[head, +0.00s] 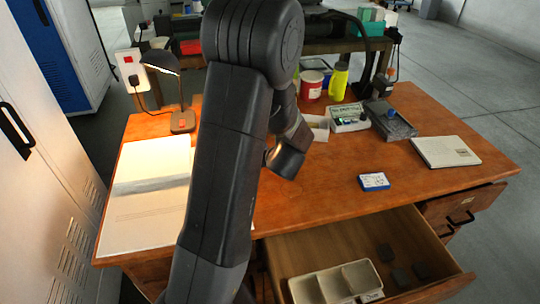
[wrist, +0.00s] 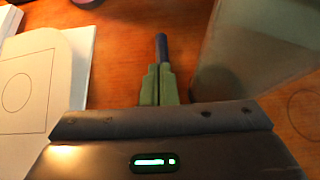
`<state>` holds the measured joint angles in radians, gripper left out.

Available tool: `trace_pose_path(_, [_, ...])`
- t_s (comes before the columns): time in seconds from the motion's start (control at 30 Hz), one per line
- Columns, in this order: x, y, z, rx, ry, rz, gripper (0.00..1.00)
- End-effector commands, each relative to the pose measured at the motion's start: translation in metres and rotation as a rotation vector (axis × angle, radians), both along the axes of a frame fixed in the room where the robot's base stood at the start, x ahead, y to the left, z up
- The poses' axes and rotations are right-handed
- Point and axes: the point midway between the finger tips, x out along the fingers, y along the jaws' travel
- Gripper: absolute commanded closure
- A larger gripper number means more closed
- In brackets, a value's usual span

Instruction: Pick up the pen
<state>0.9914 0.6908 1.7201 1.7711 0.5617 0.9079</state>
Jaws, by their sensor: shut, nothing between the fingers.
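A dark blue, rod-like thing that looks like the pen (wrist: 162,48) shows in the wrist view, pointing up the picture from the fingertips over the wooden desk top. Its lower end is hidden by my fingers. My gripper (wrist: 160,72) has its green fingers shut together with nothing held between them. The fingertips appear right at the near end of the pen; I cannot tell whether they touch it. In the head view my arm hides the gripper fingers, and I cannot make out the pen.
The desk (head: 330,180) holds a lamp (head: 182,118), a large paper sheet (head: 150,215), a blue-and-white box (head: 374,181), a notebook (head: 445,151), a red tub (head: 311,85) and a yellow-green bottle (head: 339,80). An open drawer (head: 445,285) holds a divided tray (head: 300,290).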

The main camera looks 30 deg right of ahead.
Motion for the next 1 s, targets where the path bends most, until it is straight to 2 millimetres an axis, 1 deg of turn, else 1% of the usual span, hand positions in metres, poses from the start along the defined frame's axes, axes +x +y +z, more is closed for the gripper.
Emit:
trace_pose_path(0.03, [-0.002, 0.001, -0.005, 0.005, 0.008, 0.000, 1.00])
trace_pose_path(0.33, [-0.004, 0.002, -0.007, 0.007, 0.013, -0.001, 1.00])
trace_pose_path(0.4, [-0.008, 0.003, -0.008, 0.007, 0.014, -0.002, 1.00])
trace_pose_path(0.47, [-0.016, 0.005, -0.009, 0.007, 0.015, -0.003, 1.00])
trace_pose_path(0.57, [-0.038, 0.011, -0.011, 0.008, 0.015, -0.007, 1.00])
trace_pose_path(0.8, [-0.101, 0.031, -0.011, 0.009, 0.015, -0.007, 1.00])
trace_pose_path(1.0, [-0.144, 0.045, -0.010, 0.009, 0.016, -0.009, 1.00])
